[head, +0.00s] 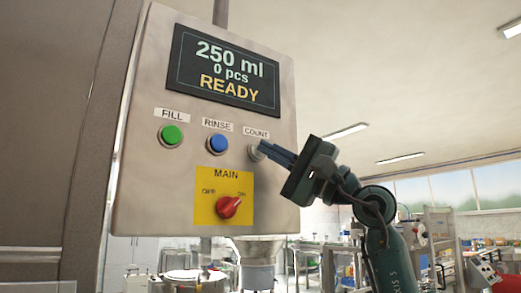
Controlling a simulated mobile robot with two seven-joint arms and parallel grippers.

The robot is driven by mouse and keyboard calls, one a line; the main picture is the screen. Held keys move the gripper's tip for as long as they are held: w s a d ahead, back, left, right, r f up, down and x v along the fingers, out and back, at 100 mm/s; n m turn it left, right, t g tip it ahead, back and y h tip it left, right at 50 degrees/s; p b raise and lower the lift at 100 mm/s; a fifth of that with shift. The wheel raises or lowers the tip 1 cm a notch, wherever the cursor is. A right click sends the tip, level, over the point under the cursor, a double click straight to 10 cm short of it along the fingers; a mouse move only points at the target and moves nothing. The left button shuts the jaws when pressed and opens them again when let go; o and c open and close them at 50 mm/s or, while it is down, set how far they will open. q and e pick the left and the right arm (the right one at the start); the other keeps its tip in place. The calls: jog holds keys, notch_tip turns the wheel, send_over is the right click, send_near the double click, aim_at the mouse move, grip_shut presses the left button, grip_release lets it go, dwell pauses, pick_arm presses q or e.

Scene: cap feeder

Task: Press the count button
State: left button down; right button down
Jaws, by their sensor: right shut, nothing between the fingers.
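The count button (254,153) is a pale grey round button under the COUNT label, on the right side of the control panel (150,100). My right gripper (262,149) is shut and empty. Its fingertips are at the count button and cover part of it. I cannot tell whether they touch it or press it in. The panel's display (226,70) reads 250 ml, 0 pcs, READY. My left gripper is not in view.
Left of the count button are a blue RINSE button (217,145) and a green FILL button (171,136). Below is a red MAIN switch (229,207) on a yellow plate, its pointer toward ON.

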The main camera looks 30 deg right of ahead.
jog(key=shift+s, duration=0.75)
jog(key=shift+s, duration=0.1)
jog(key=s, duration=0.1)
jog(key=s+b, duration=0.1)
jog(key=s, duration=0.2)
jog(key=shift+s+d+b, duration=0.25)
jog(key=shift+s+b, duration=0.05)
jog(key=shift+s, duration=0.1)
dwell(0.5)
